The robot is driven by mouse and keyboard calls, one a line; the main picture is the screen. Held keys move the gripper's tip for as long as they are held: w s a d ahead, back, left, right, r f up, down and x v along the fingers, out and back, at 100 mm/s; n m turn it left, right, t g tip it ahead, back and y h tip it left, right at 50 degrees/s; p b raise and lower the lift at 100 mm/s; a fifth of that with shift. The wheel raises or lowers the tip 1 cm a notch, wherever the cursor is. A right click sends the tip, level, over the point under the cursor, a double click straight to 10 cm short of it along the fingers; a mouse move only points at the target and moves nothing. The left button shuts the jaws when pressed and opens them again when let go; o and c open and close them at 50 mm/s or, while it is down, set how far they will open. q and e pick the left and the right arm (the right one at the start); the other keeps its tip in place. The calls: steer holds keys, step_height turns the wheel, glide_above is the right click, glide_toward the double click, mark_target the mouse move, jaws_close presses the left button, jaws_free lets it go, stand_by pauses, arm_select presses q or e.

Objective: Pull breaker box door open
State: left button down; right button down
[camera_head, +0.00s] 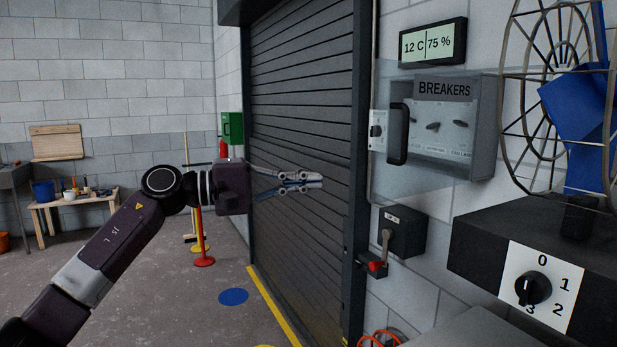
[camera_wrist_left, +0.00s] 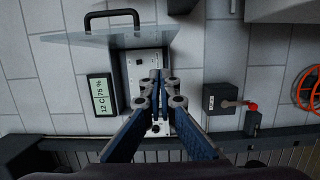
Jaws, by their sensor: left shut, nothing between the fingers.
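The grey breaker box (camera_head: 487,135), labelled BREAKERS, hangs on the block wall at the right. Its clear door (camera_wrist_left: 75,39) stands swung out from the box in the left wrist view. The door's black handle (camera_head: 397,134) shows in front of the box's left side, and at the top of the left wrist view (camera_wrist_left: 111,15). My left gripper (camera_head: 314,181) is shut and empty, in front of the shutter, left of the handle and apart from it. In the left wrist view its fingertips (camera_wrist_left: 161,76) overlap the box's inside. My right gripper is not in view.
A display (camera_head: 433,43) hangs above the box. A switch with a red-tipped lever (camera_head: 403,233) is below it. A fan (camera_head: 560,100) and a dial box (camera_head: 541,285) stand close at the right. The floor before the roller shutter (camera_head: 300,120) is clear.

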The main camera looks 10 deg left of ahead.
arm_select(q)
steer(key=d+p, duration=0.4)
steer(key=d, duration=0.5)
steer(key=shift+s+f, duration=0.1)
